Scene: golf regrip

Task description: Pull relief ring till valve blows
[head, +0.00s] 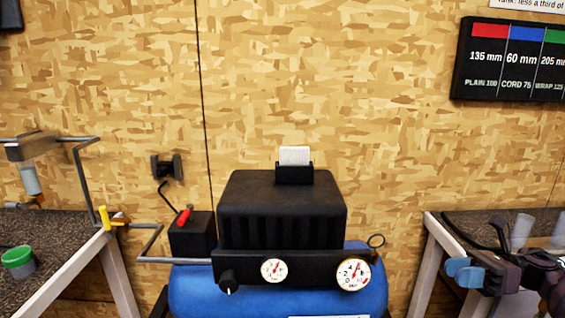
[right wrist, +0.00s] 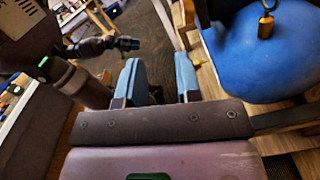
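The relief ring (head: 376,241) is a small dark ring standing up at the right end of the blue compressor tank (head: 200,290), above the right gauge. In the right wrist view, a small brass fitting (right wrist: 266,25) shows against the blue tank; whether it belongs to the relief valve I cannot tell. My right gripper (head: 465,270) is to the right of the ring, apart from it. Its two blue fingers (right wrist: 160,80) are spread with nothing between them. What seems to be my left gripper (right wrist: 125,43) shows small in the right wrist view, its fingers unclear.
The compressor's black housing (head: 280,205) and two gauges, left (head: 273,270) and right (head: 354,273), are beside the ring. A bench (head: 440,232) stands at the right, behind my right gripper. Another bench (head: 60,235) with a green-rimmed cup (head: 18,261) is at the left.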

